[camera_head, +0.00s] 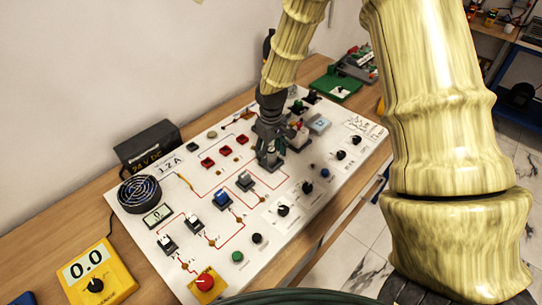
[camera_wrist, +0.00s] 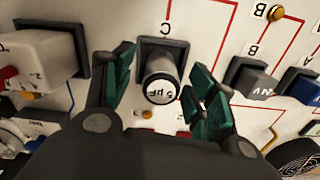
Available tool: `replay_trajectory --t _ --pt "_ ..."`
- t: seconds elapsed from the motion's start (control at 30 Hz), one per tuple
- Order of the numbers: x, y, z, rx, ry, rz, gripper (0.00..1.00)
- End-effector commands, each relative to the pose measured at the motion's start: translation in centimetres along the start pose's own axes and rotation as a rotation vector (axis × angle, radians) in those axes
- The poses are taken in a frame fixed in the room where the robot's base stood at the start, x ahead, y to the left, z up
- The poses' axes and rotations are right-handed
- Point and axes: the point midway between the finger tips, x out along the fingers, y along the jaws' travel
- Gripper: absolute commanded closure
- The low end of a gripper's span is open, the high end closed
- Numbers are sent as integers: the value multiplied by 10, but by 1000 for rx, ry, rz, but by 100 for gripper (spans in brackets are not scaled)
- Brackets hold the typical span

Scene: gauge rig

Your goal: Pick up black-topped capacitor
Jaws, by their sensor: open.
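The capacitor (camera_wrist: 160,86) shows in the wrist view as a short upright cylinder with dark sides and a dark rim around a pale face marked "5 µF". It sits in a black square socket (camera_wrist: 172,48) on the white panel. My gripper (camera_wrist: 164,66) is open, with one teal finger on each side of the capacitor. I see a gap on both sides, and no finger clearly touches it. In the head view my gripper (camera_head: 269,148) is low over the panel, and it and the arm largely hide the capacitor.
The white panel (camera_head: 325,205) carries knobs and several blocks. In the wrist view, a white block (camera_wrist: 38,55) stands left, and grey (camera_wrist: 252,82) and blue (camera_wrist: 303,85) blocks stand right. A fan (camera_head: 139,193), black supply box (camera_head: 148,143) and yellow meter (camera_head: 95,278) are at the left.

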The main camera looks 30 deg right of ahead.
Motion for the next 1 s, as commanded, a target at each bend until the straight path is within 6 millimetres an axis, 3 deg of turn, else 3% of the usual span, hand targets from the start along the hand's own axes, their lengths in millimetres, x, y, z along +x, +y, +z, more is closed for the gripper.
replay_trajectory --t 0.17,0.47,0.83,1.0 --pt "0 0 0 0 0 0 43" --pt "0 0 0 0 0 0 94" --pt "-2 0 0 0 1 0 94" --pt "-12 0 -1 -1 3 0 94"
